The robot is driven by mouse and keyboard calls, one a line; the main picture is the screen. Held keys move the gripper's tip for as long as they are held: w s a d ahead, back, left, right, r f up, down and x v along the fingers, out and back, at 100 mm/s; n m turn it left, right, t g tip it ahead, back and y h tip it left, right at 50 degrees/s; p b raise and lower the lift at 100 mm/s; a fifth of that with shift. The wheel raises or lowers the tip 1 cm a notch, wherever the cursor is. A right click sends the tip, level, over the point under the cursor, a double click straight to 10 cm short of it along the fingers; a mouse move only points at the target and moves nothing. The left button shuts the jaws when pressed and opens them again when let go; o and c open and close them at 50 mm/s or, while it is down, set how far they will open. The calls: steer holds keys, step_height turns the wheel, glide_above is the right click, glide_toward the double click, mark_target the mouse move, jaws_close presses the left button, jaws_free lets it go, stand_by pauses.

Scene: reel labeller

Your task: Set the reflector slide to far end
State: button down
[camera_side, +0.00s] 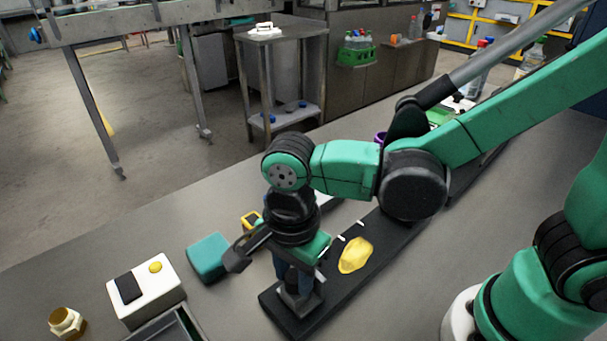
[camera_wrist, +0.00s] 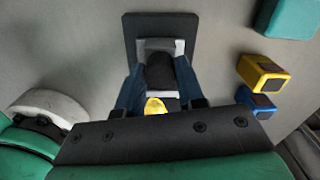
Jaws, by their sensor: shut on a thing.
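The reflector slide is a grey block (camera_side: 297,301) on a long dark rail (camera_side: 388,236), close to the rail's lower-left end in the side view. In the wrist view the slide's grey body (camera_wrist: 160,45) and black knob (camera_wrist: 160,70) show near the rail's end plate (camera_wrist: 131,33). My gripper (camera_side: 296,280) points down over the slide, its blue fingers on both sides of the knob in the wrist view (camera_wrist: 160,84). It is shut on the knob. A crumpled yellow piece (camera_side: 355,255) lies on the rail; it shows partly in the wrist view (camera_wrist: 155,105).
A teal block (camera_side: 208,257) and a yellow box (camera_side: 249,222) stand left of the rail. A blue box (camera_wrist: 258,102) sits beside the yellow one. A white button box (camera_side: 145,290), grey tray (camera_side: 172,328) and brass fitting (camera_side: 67,321) are farther left. My forearm hides part of the rail.

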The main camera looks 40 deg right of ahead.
mark_target(291, 278)
steer(key=shift+a, duration=0.35)
steer(key=c, duration=0.5)
jaws_free()
steer(key=shift+c, duration=0.2)
steer(key=shift+r, duration=2.85)
steer(key=shift+d, duration=0.15)
